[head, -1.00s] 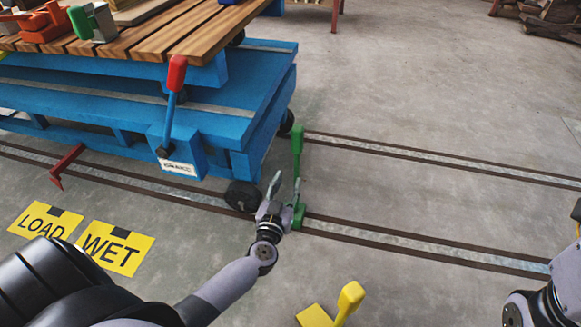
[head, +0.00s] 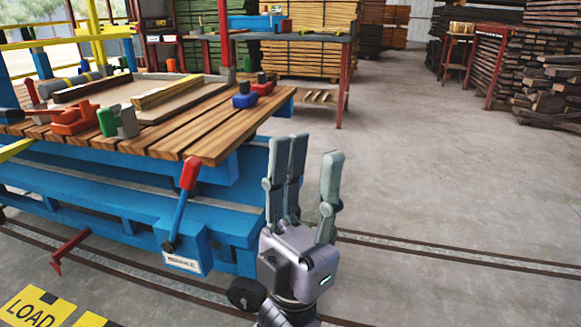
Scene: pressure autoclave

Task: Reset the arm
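On the cart top are red (head: 75,120), green (head: 118,121) and blue (head: 245,96) clamp-like blocks and a framed board. Floor rails (head: 440,256) run rightward. A yellow LOAD sign (head: 35,306) lies lower left. Lumber stacks (head: 560,75) stand at back right; open floor lies between.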

